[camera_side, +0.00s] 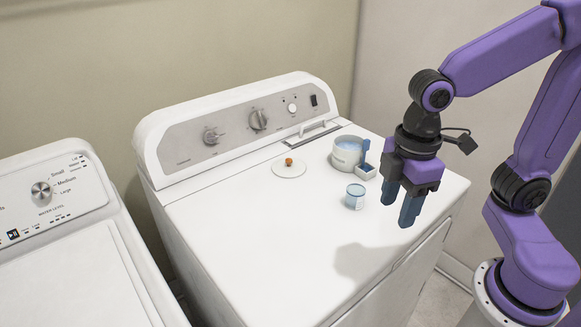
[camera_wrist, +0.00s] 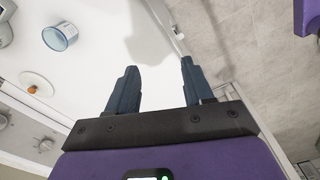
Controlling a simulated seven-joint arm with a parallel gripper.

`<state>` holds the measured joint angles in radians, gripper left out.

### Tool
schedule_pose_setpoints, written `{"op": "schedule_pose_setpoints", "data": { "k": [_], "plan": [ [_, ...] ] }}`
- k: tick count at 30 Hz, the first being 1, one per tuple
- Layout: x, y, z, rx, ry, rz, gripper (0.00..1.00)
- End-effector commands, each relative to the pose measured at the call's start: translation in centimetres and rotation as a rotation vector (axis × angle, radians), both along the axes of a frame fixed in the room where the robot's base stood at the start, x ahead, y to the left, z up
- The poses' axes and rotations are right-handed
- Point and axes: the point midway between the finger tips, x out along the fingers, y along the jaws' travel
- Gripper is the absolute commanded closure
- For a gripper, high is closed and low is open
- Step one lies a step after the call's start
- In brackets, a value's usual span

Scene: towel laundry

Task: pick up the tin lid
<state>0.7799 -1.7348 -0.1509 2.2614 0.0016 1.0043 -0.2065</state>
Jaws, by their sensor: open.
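The tin lid (camera_side: 289,168) is a flat, off-white disc with an orange-brown knob, lying on top of the white machine near its control panel. It also shows at the left of the wrist view (camera_wrist: 37,84). My gripper (camera_side: 399,208) points down above the right part of the machine top, to the right of the lid and well apart from it. In the wrist view its two dark blue fingers (camera_wrist: 158,75) are spread with nothing between them.
A small blue-and-white cup (camera_side: 355,196) stands nearer my gripper. The front-left of the machine top (camera_side: 250,240) is clear. Another machine (camera_side: 80,270) stands at left.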

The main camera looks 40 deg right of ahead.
Motion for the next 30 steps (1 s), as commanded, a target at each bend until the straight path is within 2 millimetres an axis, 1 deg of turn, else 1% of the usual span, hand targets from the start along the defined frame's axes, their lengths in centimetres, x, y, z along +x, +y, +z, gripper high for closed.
{"op": "schedule_pose_setpoints", "data": {
  "k": [1, 3, 5, 6, 7, 10, 15, 17, 18, 20, 21, 23, 24, 27, 30],
  "plan": [
    [2.0, 1.0, 0.6, -0.003, 0.000, 0.009, 0.49],
    [4.6, 2.1, 1.3, -0.005, 0.000, 0.032, 0.49],
    [6.8, 2.8, 1.9, -0.007, -0.001, 0.053, 0.49],
    [8.3, 3.3, 2.2, -0.007, -0.001, 0.066, 0.49],
    [9.4, 3.6, 2.5, -0.009, 0.000, 0.076, 0.49],
    [13.3, 4.3, 3.2, -0.012, -0.001, 0.109, 0.49],
    [19.8, 4.4, 4.0, -0.017, 0.002, 0.163, 0.49],
    [22.0, 4.2, 4.2, -0.018, 0.003, 0.182, 0.49],
    [23.5, 4.0, 4.3, -0.019, 0.001, 0.195, 0.49],
    [25.6, 3.5, 4.5, -0.021, 0.003, 0.215, 0.49],
    [27.0, 3.1, 4.5, -0.021, 0.004, 0.227, 0.49],
    [29.0, 2.4, 4.5, -0.022, 0.005, 0.247, 0.49],
    [30.3, 1.8, 4.5, -0.022, 0.004, 0.260, 0.49],
    [33.2, 0.1, 4.4, -0.024, 0.006, 0.292, 0.49],
    [35.9, -1.9, 4.1, -0.025, 0.009, 0.323, 0.49]
  ]
}}
